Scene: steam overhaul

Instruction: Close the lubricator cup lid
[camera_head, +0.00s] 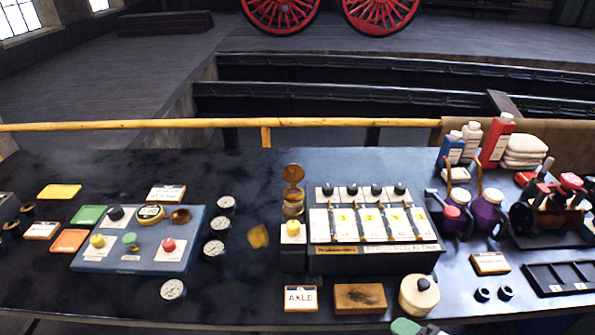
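The lubricator cup (292,208) is a small brass-coloured cup standing upright at the back left of the dark box with white panels. Its round brass lid (293,173) is tipped up above the rim at the back, so the cup is open. The lid and cup appear joined at the rim, but the hinge is too small to make out. Neither of my grippers shows in the head view, and nothing touches the lid.
The dark box (372,262) with black knobs stands right of the cup. A yellow button (293,228) is just in front of it. Gauges (214,248) and a blue panel (140,258) lie left. A yellow rail (200,124) runs behind the table.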

